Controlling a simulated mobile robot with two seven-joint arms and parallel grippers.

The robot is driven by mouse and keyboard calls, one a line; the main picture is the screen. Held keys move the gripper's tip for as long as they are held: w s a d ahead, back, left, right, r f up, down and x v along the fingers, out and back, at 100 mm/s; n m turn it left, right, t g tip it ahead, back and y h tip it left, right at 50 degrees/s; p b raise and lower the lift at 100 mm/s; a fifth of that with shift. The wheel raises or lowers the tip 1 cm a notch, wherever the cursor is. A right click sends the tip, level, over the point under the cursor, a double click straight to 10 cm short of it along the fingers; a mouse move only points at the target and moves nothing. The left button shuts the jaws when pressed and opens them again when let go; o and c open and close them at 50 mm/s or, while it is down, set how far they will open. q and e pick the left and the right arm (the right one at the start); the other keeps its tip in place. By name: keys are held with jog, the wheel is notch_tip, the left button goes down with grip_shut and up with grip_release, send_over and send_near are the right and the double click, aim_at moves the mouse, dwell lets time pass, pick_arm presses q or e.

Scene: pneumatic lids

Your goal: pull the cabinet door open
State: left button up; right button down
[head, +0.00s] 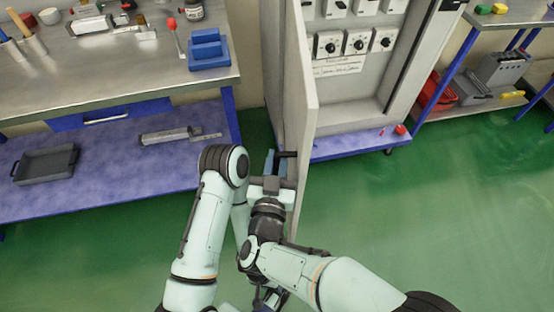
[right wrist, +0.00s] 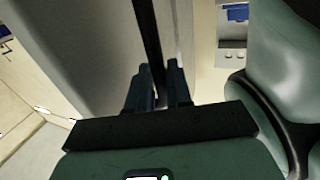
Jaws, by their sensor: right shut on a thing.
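The cabinet (head: 372,75) stands at the upper middle of the head view, its inside with dials and switches exposed. Its grey door (head: 303,130) stands open, swung out toward me and seen almost edge-on. My right gripper (head: 282,165) is at the door's left, outer face. In the right wrist view its two dark blue fingers (right wrist: 157,88) are closed around the black bar handle (right wrist: 148,35), beside the pale door panel (right wrist: 85,45). The door partly hides the cabinet's left side. My left arm is folded beside the right arm; its jaws cannot be made out.
A workbench (head: 110,80) with tools, a blue block (head: 208,50) and a lower shelf (head: 110,165) stands left of the door, close to my left elbow. Another bench (head: 510,18) with a red bin (head: 435,92) stands at the right. Green floor is clear right of the door.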

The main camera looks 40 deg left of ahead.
jog(key=c, duration=1.2)
grip_release()
jog(key=shift+s, duration=0.1)
jog(key=v, duration=1.3)
jog(key=shift+s, duration=0.1)
